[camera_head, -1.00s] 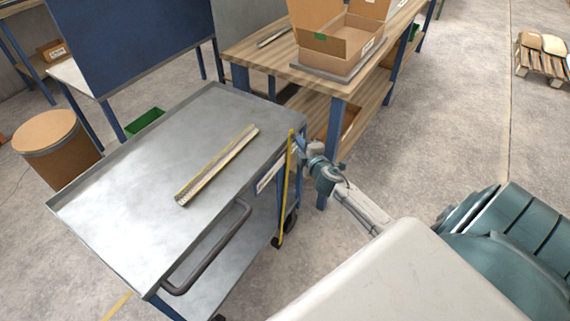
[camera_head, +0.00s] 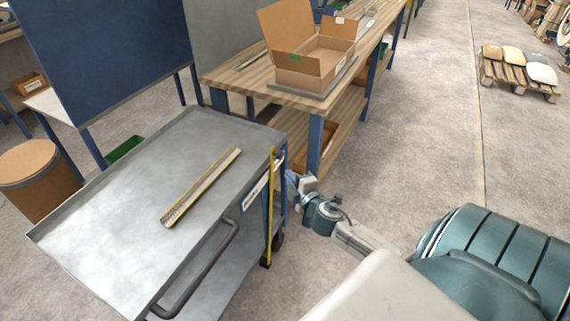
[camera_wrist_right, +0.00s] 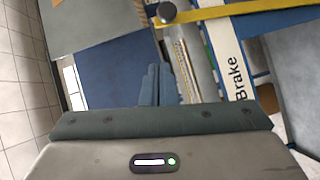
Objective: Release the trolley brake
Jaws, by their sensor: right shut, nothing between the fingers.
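The grey trolley (camera_head: 110,215) stands at the left of the head view. Its yellow brake lever (camera_head: 270,215) runs nearly upright down the trolley's right end. In the right wrist view the yellow lever (camera_wrist_right: 250,14) crosses the top, with a dark round knob (camera_wrist_right: 168,12) at its end. Below it is a white label reading "Brake" (camera_wrist_right: 235,68). My right gripper (camera_head: 291,183) is just right of the lever's upper part, apart from it as far as I can tell. Its fingers (camera_wrist_right: 157,84) are closed together and empty. My left gripper is not in view.
A ridged strip (camera_head: 203,187) lies on the trolley top, and a dark handle (camera_head: 205,268) is at its front. A wooden workbench (camera_head: 235,75) with an open carton (camera_head: 310,58) stands behind my right gripper. The floor to the right is clear up to a pallet (camera_head: 515,85).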

